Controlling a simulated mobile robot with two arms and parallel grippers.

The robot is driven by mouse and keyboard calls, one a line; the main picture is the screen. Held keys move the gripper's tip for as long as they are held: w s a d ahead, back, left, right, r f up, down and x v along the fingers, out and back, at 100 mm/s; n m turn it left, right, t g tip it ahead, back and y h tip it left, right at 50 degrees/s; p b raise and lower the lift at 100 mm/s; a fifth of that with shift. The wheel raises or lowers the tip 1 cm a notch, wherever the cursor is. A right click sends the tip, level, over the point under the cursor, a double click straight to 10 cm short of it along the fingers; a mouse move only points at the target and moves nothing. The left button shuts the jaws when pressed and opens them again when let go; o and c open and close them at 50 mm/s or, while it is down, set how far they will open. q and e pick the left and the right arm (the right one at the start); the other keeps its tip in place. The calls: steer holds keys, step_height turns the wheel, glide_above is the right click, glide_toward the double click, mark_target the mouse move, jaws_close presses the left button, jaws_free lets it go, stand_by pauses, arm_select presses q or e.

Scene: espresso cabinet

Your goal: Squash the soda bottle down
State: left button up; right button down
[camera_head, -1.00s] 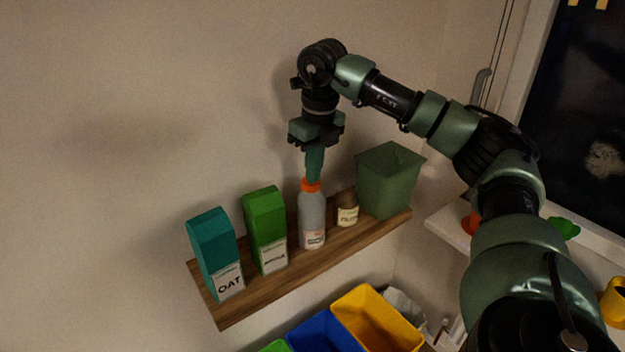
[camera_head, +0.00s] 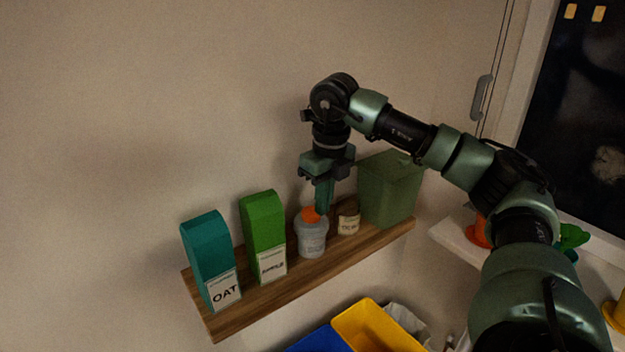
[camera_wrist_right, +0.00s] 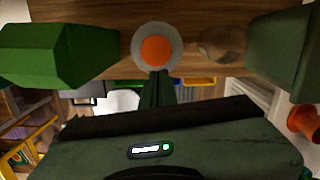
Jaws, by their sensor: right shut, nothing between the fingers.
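The soda bottle (camera_head: 312,240) is grey with an orange cap and stands upright on the wooden shelf, short and squat. In the right wrist view its orange cap (camera_wrist_right: 155,50) shows from above inside the grey round body. My right gripper (camera_head: 322,208) is shut and empty, pointing down, with its fingertips at the cap's right side. In the right wrist view the closed fingers (camera_wrist_right: 157,78) reach the near edge of the bottle. I cannot tell whether they touch it. My left gripper is not in view.
On the wooden shelf (camera_head: 285,293), a teal OAT carton (camera_head: 208,245) and a green carton (camera_head: 263,222) stand left of the bottle. A small brown labelled jar (camera_head: 348,221) and a green bin (camera_head: 388,190) stand right. Yellow (camera_head: 375,330) and blue bins are below.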

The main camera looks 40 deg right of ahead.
steer(key=shift+s, duration=0.1)
step_height(320, 180, up, 8)
steer(key=shift+s, duration=0.4)
steer(key=shift+f, duration=0.15)
stand_by(0.6)
